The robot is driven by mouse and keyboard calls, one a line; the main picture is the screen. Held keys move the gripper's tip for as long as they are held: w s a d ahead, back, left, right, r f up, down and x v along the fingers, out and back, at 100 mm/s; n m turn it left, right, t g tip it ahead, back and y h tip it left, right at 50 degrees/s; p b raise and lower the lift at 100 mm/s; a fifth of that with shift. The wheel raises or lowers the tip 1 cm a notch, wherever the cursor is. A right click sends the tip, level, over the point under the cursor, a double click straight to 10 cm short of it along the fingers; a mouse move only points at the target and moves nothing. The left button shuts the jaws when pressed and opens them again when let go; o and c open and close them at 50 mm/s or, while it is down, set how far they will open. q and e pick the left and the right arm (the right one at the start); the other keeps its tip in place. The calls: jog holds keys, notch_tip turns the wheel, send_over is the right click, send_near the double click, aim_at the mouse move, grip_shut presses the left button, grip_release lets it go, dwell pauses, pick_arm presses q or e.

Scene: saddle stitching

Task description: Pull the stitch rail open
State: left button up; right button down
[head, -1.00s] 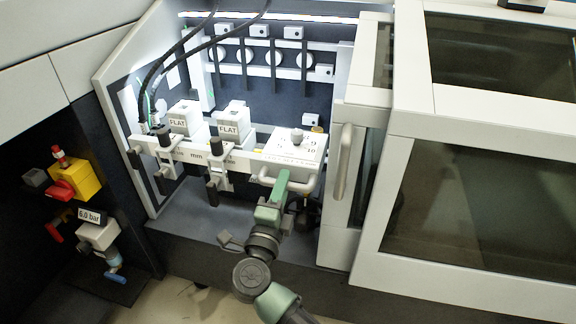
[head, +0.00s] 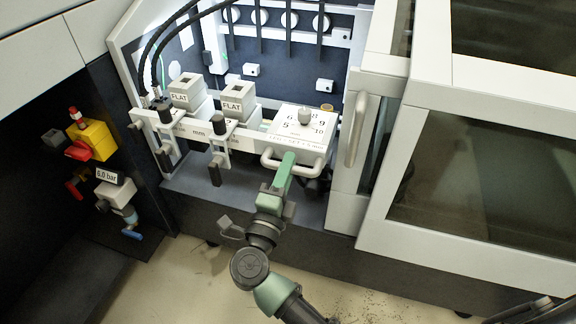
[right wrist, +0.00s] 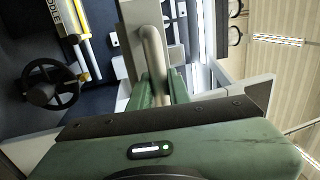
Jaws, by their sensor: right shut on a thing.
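The stitch rail (head: 247,141) is a white bar that runs across the open bay of the machine. It carries two grey stitch heads marked FLAT, the left one (head: 187,93) and the right one (head: 237,99), and a white dial block (head: 290,121) at its right end. A pale bar handle (head: 270,163) sits on the front of that block; it also shows in the right wrist view (right wrist: 153,48). My green right gripper (head: 286,168) is shut on this handle, with its fingers (right wrist: 157,90) around the bar. My left gripper is out of view.
A white-framed door with a vertical handle (head: 357,131) stands close to the right of the rail. A yellow valve unit (head: 92,140) and a 6.0 bar label (head: 110,177) are at the left. Black cables (head: 150,55) run up from the rail's left end. Floor in front is clear.

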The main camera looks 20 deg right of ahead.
jog(key=c, duration=1.3)
grip_release()
jog(key=shift+f, duration=0.1)
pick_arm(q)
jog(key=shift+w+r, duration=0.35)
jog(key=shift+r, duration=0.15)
pick_arm(e)
jog(key=v, duration=0.8)
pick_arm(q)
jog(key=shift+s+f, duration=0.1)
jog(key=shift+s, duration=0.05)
